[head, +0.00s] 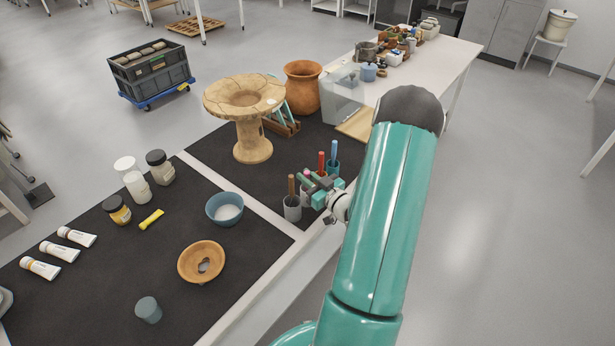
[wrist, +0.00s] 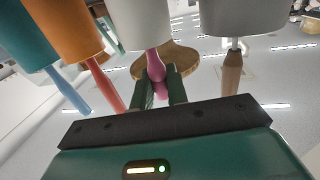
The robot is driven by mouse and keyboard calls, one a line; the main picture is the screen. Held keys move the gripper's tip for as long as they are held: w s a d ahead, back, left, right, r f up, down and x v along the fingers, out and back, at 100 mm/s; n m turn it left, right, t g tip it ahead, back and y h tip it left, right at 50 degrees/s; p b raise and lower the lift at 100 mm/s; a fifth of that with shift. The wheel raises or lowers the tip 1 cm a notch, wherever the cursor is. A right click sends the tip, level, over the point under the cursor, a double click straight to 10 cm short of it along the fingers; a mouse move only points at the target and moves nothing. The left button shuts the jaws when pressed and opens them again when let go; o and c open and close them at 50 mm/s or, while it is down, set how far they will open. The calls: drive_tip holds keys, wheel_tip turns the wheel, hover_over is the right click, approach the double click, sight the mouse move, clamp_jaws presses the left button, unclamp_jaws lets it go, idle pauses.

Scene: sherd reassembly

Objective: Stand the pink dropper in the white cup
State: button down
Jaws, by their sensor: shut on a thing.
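The pink dropper (wrist: 155,63) is held between the two dark green fingers of my gripper (wrist: 160,82). In the wrist view, which looks upside down, the white cup (wrist: 143,18) is straight beyond the fingertips. The dropper's far end meets the cup's rim and seems to pass inside; how deep is hidden. In the head view my gripper (head: 318,192) is among the row of cups, with a bit of the pink dropper (head: 308,177) showing. It largely hides the white cup there.
A grey cup (head: 292,209) with a brown-handled tool (head: 291,185) stands close beside my gripper. An orange cup (wrist: 62,28) with a red tool and a teal cup (head: 332,168) with a blue tool stand on the other side. A blue bowl (head: 224,210) is farther left.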

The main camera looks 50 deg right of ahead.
drive_tip(key=c, duration=1.3)
unclamp_jaws()
drive_tip(key=s+a, duration=0.1)
drive_tip(key=s, duration=1.2)
drive_tip(key=shift+s, duration=0.4)
drive_tip(key=shift+a, duration=0.1)
